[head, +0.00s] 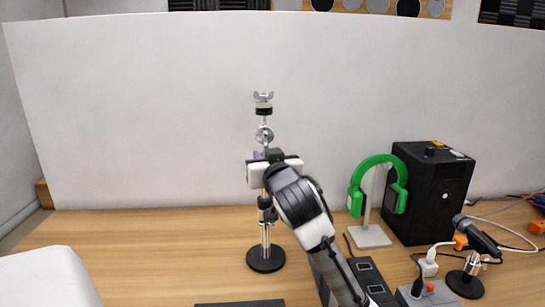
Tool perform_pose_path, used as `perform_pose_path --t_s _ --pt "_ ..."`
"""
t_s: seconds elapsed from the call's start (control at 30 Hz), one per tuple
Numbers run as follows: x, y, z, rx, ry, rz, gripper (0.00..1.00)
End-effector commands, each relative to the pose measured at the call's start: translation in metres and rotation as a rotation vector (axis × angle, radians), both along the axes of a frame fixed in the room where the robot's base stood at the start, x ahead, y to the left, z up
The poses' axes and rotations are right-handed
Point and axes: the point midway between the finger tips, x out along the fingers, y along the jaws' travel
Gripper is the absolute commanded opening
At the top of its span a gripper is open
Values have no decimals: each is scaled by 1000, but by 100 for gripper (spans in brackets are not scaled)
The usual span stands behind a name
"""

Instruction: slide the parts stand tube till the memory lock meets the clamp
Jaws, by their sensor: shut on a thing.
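The parts stand is upright on its round black base (266,260), on the wooden table. Its tube (264,121) rises to a wing nut (263,95), with a black washer and a round silver joint below. A black clamp (267,209) sits around the stand below my gripper. My gripper (268,166) is shut on the tube at mid-height; its wrist covers part of the stand. I cannot make out the memory lock for sure, nor the gap between it and the clamp.
Right of the stand are green headphones (378,165) on a white holder, a black speaker box (433,192), a microphone (475,240) on a small stand and cables. A white panel (140,110) stands behind. The table left of the stand (150,245) is mostly clear.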

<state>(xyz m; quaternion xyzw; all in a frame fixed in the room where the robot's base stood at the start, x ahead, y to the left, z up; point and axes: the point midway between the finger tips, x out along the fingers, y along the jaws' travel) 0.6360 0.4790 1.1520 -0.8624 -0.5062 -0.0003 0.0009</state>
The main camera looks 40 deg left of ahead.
Motion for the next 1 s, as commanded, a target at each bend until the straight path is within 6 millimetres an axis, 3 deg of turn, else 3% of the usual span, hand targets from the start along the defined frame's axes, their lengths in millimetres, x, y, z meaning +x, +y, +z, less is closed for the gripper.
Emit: perform_pose_path --t_s 0.5,0.53,0.67,1.0 --pt "0 8 -8 -7 3 -2 0" --pt "0 9 -8 -7 3 -2 21" --pt "0 9 -7 -5 2 -2 38" --pt "-2 5 -6 -1 0 -1 38"
